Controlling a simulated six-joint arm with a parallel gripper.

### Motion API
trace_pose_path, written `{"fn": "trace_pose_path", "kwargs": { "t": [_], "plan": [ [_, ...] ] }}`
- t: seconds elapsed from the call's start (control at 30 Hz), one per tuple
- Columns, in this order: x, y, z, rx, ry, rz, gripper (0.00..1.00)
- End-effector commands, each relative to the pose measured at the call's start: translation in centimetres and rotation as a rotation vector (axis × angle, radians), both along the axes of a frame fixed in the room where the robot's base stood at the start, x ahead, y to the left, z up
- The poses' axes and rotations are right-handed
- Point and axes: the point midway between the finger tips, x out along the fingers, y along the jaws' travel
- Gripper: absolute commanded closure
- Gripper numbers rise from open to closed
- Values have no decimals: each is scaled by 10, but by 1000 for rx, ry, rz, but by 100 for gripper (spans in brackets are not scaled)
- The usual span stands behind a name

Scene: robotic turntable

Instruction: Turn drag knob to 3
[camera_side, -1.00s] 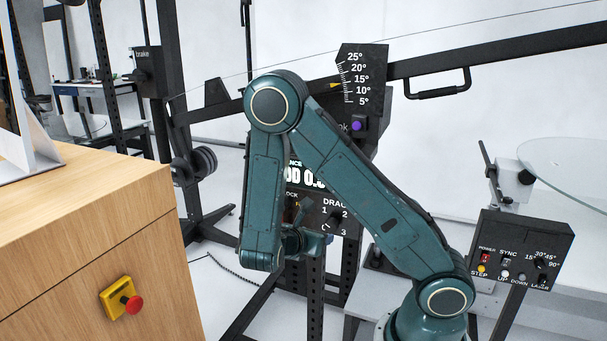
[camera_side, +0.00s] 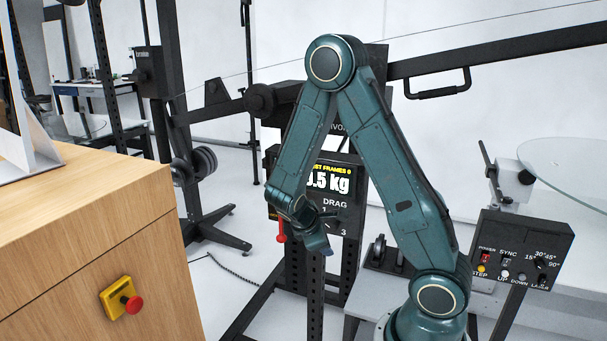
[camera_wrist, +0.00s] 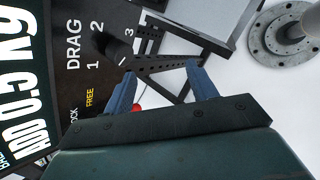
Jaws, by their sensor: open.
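The dark panel marked DRAG carries the numbers 1, 2 and 3 in the side view. The drag knob (camera_wrist: 112,46) is a dark shape among these numbers in the wrist view; its exact setting is hard to read. In the side view it is mostly hidden by my wrist. My gripper (camera_wrist: 161,69) is open and empty, with two blue fingers apart, to the right of the knob in the wrist view. In the side view my gripper (camera_side: 319,239) is just in front of the panel's lower part. I cannot tell whether it touches the panel.
A red-ended lever (camera_side: 281,238) hangs beside my wrist. The lit display (camera_side: 338,181) is above the DRAG label. A second control box (camera_side: 522,250) stands at right, and a wooden cabinet (camera_side: 70,225) with a red button (camera_side: 130,304) at left.

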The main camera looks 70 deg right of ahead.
Motion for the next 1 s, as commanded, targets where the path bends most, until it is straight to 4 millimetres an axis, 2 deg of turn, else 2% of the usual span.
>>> {"fn": "trace_pose_path", "kwargs": {
  "t": [0.47,1.0],
  "plan": [
    [3,-15,7,122,-347,-368,43],
    [11,-34,32,251,-722,-783,43]
  ]
}}
